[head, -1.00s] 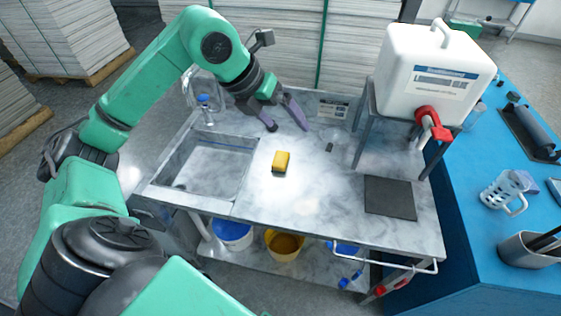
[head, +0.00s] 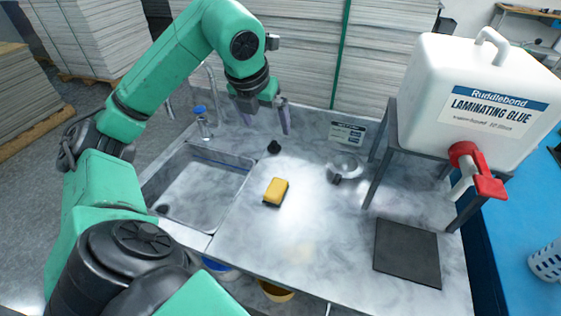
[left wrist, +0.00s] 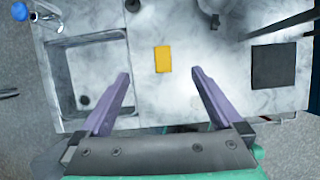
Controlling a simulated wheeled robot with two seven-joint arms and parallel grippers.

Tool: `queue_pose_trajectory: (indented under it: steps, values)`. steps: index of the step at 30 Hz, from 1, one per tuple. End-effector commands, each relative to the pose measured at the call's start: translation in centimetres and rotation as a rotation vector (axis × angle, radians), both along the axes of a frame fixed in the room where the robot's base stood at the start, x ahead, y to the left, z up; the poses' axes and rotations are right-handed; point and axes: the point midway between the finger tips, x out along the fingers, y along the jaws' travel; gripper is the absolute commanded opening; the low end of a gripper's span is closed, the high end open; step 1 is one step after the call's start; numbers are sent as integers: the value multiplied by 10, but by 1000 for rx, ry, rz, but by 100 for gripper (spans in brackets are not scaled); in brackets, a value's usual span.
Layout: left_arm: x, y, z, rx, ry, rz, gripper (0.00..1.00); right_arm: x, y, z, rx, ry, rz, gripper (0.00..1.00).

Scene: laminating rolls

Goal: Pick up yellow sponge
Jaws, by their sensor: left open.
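The yellow sponge (head: 276,191) lies on the marble-look counter (head: 290,245), just right of the sink. In the left wrist view the sponge (left wrist: 163,59) lies ahead of the fingertips, between their lines. My left gripper (head: 265,118) is open and empty, above the back of the counter, apart from the sponge. In the left wrist view its two purple fingers (left wrist: 160,74) are spread wide. My right gripper is in neither current view.
A small black object (head: 274,147) stands behind the sponge. A glue container (head: 475,100) on a metal stand and a dark mat (head: 407,253) are at right.

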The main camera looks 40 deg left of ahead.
Motion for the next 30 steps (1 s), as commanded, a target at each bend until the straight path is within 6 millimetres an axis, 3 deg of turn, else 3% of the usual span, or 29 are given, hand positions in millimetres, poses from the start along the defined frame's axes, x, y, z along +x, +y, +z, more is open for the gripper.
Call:
queue_pose_trajectory:
  steps: [1,5,13,19,26,30]
  values:
    - [0,0,-25,0,0,0,100,-9,0,-25,-1,13,-1,50]
    - [0,0,-60,-1,0,-1,100,-20,-1,-62,-2,31,-1,50]
    - [0,0,-141,-1,0,-1,100,-5,0,-142,0,9,-1,50]
    - [6,1,-161,-1,5,-1,100,-4,0,-150,0,6,-1,50]
    - [27,8,-213,-3,7,-1,100,-5,0,-154,1,7,-1,50]
    - [35,10,-229,-2,1,-1,100,-5,0,-151,0,8,-1,50]
